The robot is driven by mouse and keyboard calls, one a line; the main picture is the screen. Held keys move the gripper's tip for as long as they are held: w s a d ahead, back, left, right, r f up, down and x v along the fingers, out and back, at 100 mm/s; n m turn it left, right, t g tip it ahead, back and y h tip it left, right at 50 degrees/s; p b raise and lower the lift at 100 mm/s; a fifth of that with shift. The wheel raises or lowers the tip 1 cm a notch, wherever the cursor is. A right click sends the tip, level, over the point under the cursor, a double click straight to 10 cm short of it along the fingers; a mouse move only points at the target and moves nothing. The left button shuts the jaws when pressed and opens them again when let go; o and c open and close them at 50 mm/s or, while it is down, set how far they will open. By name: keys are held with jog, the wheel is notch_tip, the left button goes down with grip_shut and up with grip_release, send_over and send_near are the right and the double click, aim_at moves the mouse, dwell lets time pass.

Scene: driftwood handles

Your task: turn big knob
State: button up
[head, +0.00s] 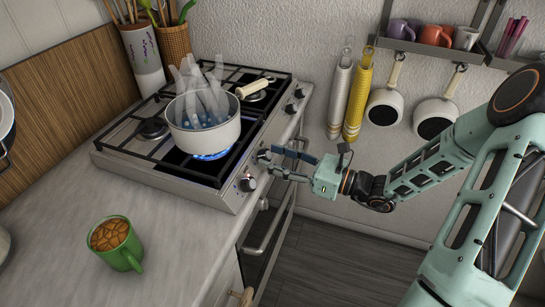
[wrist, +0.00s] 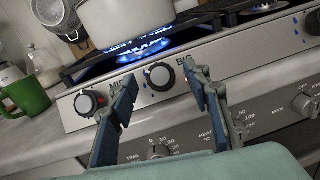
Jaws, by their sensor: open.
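The stove front carries several knobs. In the wrist view, a round knob with a pale face (wrist: 158,76) sits between my open fingertips, with the printed word BIG just to its upper right. That one also shows in the head view (head: 247,183) near the stove's front corner. My gripper (head: 280,165) is open and empty in front of the panel; it also shows in the wrist view (wrist: 161,80). I cannot tell whether the fingers touch the knob.
A steaming pot (head: 204,133) stands over a lit blue flame (head: 212,155). A green mug (head: 118,252) sits on the counter (head: 170,235). Oven dials (wrist: 158,151) and an oven handle (head: 268,232) lie below the knob panel. Pans (head: 385,107) hang on the wall.

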jog(key=shift+w+a, duration=0.2)
jog(key=shift+a, duration=0.2)
jog(key=shift+c, duration=0.3)
jog(key=c, duration=1.1)
